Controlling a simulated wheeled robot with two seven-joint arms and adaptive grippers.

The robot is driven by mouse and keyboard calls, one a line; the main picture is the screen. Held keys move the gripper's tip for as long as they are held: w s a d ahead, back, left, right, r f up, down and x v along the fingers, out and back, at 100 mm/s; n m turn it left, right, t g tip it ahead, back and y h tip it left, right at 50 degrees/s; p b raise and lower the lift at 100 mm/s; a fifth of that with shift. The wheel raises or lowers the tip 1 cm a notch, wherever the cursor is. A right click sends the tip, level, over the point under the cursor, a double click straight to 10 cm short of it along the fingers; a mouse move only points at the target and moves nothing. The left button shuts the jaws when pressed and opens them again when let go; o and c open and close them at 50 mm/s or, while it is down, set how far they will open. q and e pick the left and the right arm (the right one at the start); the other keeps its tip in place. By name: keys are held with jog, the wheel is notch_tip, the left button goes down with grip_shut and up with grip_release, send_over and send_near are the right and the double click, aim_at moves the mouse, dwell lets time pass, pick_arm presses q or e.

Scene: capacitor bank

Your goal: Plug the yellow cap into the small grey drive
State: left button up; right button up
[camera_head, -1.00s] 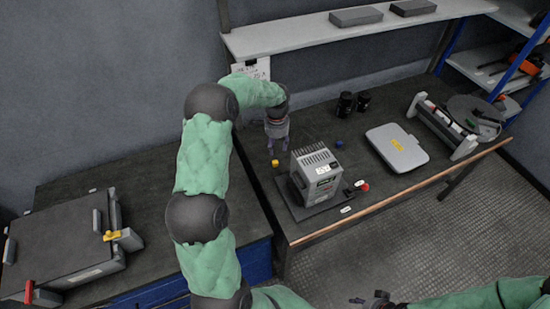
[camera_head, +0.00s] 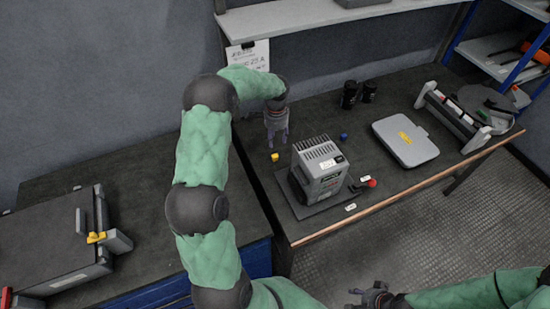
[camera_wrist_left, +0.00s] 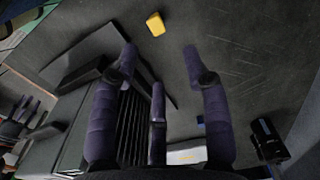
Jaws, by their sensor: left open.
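The small yellow cap (camera_head: 275,157) lies on the dark bench top, left of the small grey drive (camera_head: 322,172). The drive is a boxy unit with a slotted top and a label, standing on a dark plate. My left gripper (camera_head: 277,142) points down just behind the cap, apart from it. In the left wrist view, its dark fingers (camera_wrist_left: 160,62) are spread and empty, with the yellow cap (camera_wrist_left: 155,24) beyond the fingertips. The drive's slotted top (camera_wrist_left: 132,125) shows partly behind the fingers. My right gripper (camera_head: 372,296) is at the bottom edge, away from the bench; its fingers are too small to judge.
A blue cap (camera_head: 343,137) lies behind the drive, and two black cylinders (camera_head: 358,94) stand farther back. A red knob (camera_head: 371,183) is at the drive's right. A shelf (camera_head: 300,22) overhangs the bench's back.

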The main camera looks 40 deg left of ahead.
pick_arm(q)
jog(key=b, duration=0.2)
send_over(275, 156)
jog(key=shift+w+f, duration=0.15)
jog(key=shift+f, duration=1.25)
jog(key=shift+w+f, duration=0.15)
jog(key=shift+f, duration=1.25)
jog(key=f, duration=0.1)
jog(key=f+b, duration=0.1)
jog(key=f, duration=0.1)
jog(key=f+b, duration=0.1)
jog(key=f, duration=0.1)
jog(key=shift+s+f, duration=0.2)
jog(key=shift+s, duration=0.05)
jog(key=shift+r, duration=0.1)
jog(key=shift+c, duration=0.3)
jog(key=c, duration=0.7)
jog(key=o, duration=0.8)
jog(key=shift+c, duration=0.2)
